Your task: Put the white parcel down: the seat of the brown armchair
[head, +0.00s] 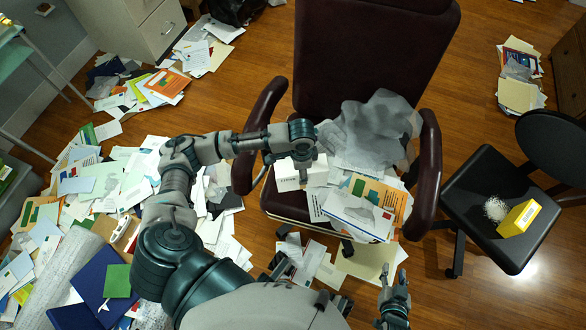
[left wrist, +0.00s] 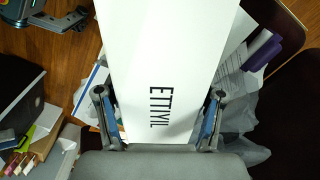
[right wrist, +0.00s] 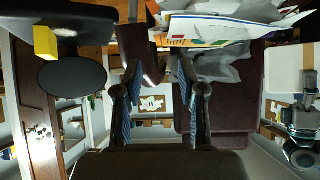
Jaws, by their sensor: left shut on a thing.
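The white parcel (left wrist: 165,50) fills the middle of the left wrist view, with dark lettering on its face. My left gripper (left wrist: 159,100) is shut on it, one finger on each side. In the head view the parcel (head: 286,175) shows partly under my left gripper (head: 303,160), over the left part of the seat. The brown armchair (head: 365,50) has a dark seat (head: 276,202), mostly covered by papers. I cannot tell whether the parcel touches the seat or the papers. My right gripper (head: 394,290) is open and empty, low in front of the chair.
Envelopes and a crumpled grey sheet (head: 372,130) lie on the seat's middle and right. Armrests (head: 430,175) flank it. A black chair (head: 480,200) with a yellow box (head: 519,218) stands at right. Paper piles (head: 100,185) cover the left floor.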

